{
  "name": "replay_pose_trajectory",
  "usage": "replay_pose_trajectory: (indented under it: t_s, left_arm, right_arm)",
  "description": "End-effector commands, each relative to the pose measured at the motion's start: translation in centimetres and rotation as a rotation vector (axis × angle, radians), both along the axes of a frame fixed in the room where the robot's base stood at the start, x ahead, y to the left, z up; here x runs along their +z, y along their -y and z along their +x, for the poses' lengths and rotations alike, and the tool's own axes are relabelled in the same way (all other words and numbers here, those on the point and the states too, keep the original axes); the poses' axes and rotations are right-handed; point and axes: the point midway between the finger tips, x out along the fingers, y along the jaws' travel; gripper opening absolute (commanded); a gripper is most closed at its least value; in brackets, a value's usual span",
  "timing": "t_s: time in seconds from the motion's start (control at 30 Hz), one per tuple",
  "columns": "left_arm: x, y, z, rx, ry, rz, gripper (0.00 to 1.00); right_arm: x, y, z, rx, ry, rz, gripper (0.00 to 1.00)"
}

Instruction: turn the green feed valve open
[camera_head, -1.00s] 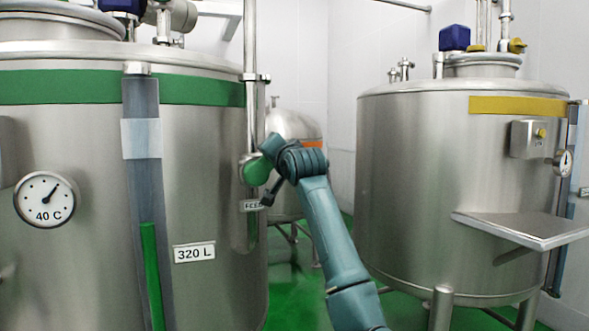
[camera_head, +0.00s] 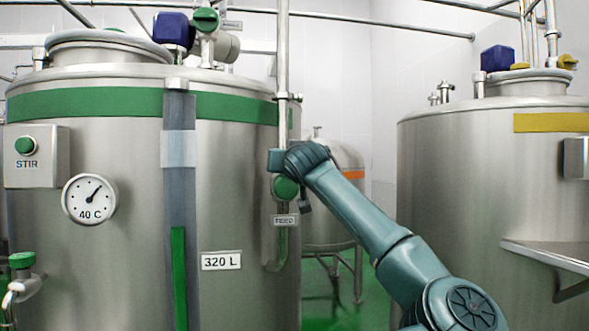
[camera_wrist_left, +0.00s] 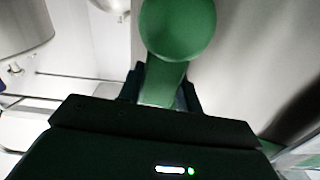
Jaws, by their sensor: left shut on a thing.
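The green feed valve (camera_head: 286,188) sits on the upright pipe at the right side of the large green-banded tank, just above a small FEED label (camera_head: 284,220). In the left wrist view the valve's green handle (camera_wrist_left: 178,28) has a round disc with a narrower stem (camera_wrist_left: 161,83). My left gripper (camera_wrist_left: 161,96) is shut on this stem, a dark finger on each side. My right gripper is not in view.
The green-banded tank (camera_head: 235,205) stands close on the left, with a 320 L label, a 40 C dial (camera_head: 89,199) and a STIR button box (camera_head: 37,157). A yellow-banded tank (camera_head: 455,190) with a shelf (camera_head: 550,254) stands right. A smaller tank (camera_head: 327,205) is behind my arm.

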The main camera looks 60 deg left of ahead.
Motion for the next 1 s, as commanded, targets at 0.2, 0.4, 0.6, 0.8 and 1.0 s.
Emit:
replay_pose_trajectory:
  t_s: [0.2, 0.4, 0.6, 0.8, 1.0]
  left_arm:
    - [0.14, -0.12, -0.38, -0.001, 0.074, -0.029, 0.0]
    - [0.14, -0.21, -0.55, 0.0, 0.101, -0.04, 0.0]
    - [0.15, -0.24, -0.6, 0.0, 0.107, -0.041, 0.0]
    - [0.15, -0.24, -0.63, 0.0, 0.109, -0.042, 0.35]
    - [0.11, -0.25, -0.63, 0.001, 0.105, -0.041, 0.52]
  right_arm:
    - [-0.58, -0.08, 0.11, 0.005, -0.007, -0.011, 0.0]
    - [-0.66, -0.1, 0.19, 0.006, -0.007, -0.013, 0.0]
    - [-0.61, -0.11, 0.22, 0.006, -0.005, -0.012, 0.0]
    - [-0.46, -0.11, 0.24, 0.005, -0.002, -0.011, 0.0]
    - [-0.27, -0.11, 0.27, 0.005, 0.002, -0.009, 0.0]
